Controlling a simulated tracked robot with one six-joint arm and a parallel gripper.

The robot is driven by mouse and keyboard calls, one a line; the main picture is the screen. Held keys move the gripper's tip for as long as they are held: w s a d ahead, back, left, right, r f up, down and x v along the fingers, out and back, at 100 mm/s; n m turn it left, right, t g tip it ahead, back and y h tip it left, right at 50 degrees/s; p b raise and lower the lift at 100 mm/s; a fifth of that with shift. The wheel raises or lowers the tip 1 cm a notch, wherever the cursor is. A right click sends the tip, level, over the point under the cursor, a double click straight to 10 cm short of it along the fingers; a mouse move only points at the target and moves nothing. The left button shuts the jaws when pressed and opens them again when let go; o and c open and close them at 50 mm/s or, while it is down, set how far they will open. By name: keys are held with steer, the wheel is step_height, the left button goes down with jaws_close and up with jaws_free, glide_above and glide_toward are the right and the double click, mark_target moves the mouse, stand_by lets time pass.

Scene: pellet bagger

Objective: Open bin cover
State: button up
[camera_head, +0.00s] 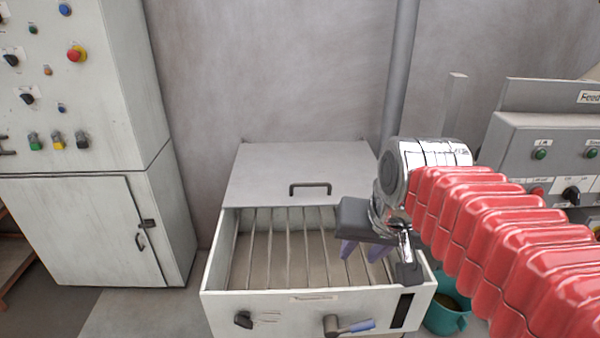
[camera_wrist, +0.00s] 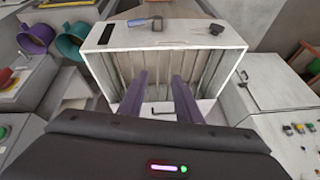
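The bin (camera_head: 216,303) is a white box at the lower middle of the head view, with its slatted interior exposed. Its grey cover (camera_head: 262,178) lies behind the opening, with a black bar handle (camera_head: 310,187) on it. I cannot tell whether the cover is tilted up or slid back. My gripper (camera_head: 362,252) is above the right part of the slats, in front of and to the right of the handle, and not touching it. Its two purple fingers are apart and empty in the wrist view (camera_wrist: 158,76). The handle also shows there (camera_wrist: 163,110), partly behind the fingers.
A white control cabinet (camera_head: 85,230) stands to the left. A grey panel with buttons (camera_head: 520,140) is at the right. A teal bucket (camera_head: 446,318) stands right of the bin; a purple one (camera_wrist: 36,38) shows in the wrist view. A vertical pipe (camera_head: 400,70) runs behind.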

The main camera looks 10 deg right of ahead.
steer(key=s+f+n, duration=0.2)
steer(key=s+f, duration=0.3)
steer(key=s, duration=0.2)
steer(key=shift+s+f+n+t, duration=0.3)
steer(key=shift+f, duration=0.05)
steer(key=shift+a, duration=0.15)
